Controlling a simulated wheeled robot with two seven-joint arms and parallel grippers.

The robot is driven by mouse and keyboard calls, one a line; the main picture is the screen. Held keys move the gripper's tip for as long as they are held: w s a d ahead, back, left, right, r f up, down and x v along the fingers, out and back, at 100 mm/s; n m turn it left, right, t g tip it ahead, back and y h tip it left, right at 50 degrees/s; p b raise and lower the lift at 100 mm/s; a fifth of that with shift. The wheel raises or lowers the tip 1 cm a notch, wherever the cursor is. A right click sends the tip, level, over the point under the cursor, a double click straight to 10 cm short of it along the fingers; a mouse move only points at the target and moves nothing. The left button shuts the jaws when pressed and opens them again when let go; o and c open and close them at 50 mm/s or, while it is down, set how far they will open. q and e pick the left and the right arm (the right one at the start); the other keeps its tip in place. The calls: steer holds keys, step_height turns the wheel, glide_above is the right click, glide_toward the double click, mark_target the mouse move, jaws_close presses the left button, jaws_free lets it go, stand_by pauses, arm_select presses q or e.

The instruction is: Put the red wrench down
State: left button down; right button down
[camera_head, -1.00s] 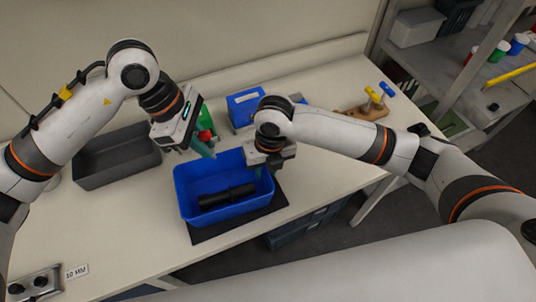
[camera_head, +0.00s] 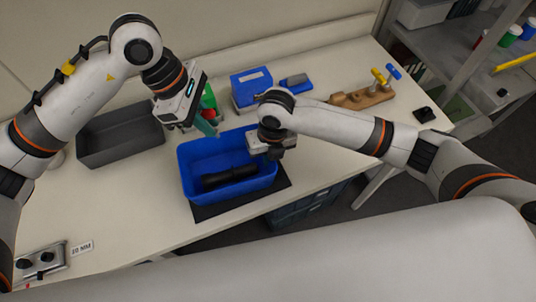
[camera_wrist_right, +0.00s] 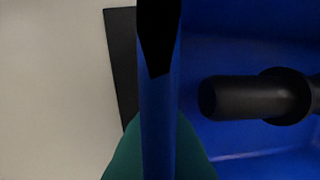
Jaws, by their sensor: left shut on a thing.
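My left gripper (camera_head: 206,128) hangs above the bench at the back left rim of the blue bin, with its fingers pointing down. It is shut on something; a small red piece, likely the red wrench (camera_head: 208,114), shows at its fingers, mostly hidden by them. My right gripper (camera_head: 274,152) is at the right wall of the blue bin (camera_head: 187,180). In the right wrist view, a teal fingertip (camera_wrist_right: 120,160) is beside the bin's wall (camera_wrist_right: 158,120); whether the jaws are closed on it cannot be told.
A black cylindrical part (camera_head: 230,177) lies in the bin, which stands on a dark mat (camera_head: 240,205). A grey tray (camera_head: 120,140) is on the left. A blue box (camera_head: 250,85) and a wooden holder (camera_head: 362,97) with yellow and blue handles stand behind.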

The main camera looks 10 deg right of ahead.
arm_select(q)
step_height(320, 180, down, 7)
steer(key=w+a+m+t+y, duration=0.1)
steer(key=w+m+y, duration=0.1)
steer(key=m+y, duration=0.15)
glide_toward(217, 167)
steer(key=shift+s+d+m, duration=0.1)
steer(key=shift+s+m, duration=0.05)
steer(key=shift+m, duration=0.1)
steer(key=shift+f, duration=2.15)
steer(key=shift+f, duration=0.15)
steer(key=c, duration=1.4)
jaws_free()
step_height(217, 167, up, 12)
steer(key=shift+r, duration=0.2)
